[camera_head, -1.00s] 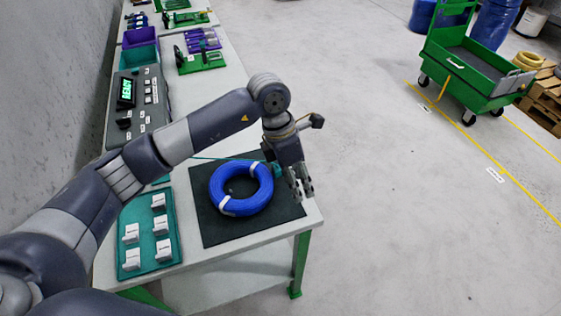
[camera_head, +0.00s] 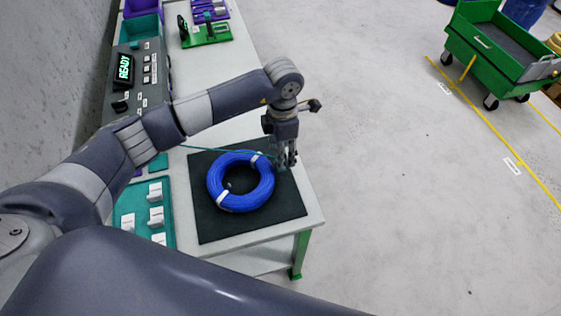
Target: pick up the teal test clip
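The teal test clip (camera_head: 279,165) is a small teal piece by the right edge of the blue cable coil, on the dark mat (camera_head: 217,228). A thin teal lead (camera_head: 215,149) runs left from near it. The blue cable coil (camera_head: 262,190) lies flat, with white bands around it. My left gripper (camera_head: 287,164) points down at the clip, its fingers beside or over it and partly hiding it. I cannot tell whether the fingers are closed on it. My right gripper is out of view.
A teal tray (camera_head: 127,207) with several white blocks lies left of the mat, partly hidden by my arm. A panel (camera_head: 123,88) with a lit READY display stands behind. A green fixture (camera_head: 207,36) is at the back. The table's right edge is close to the gripper.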

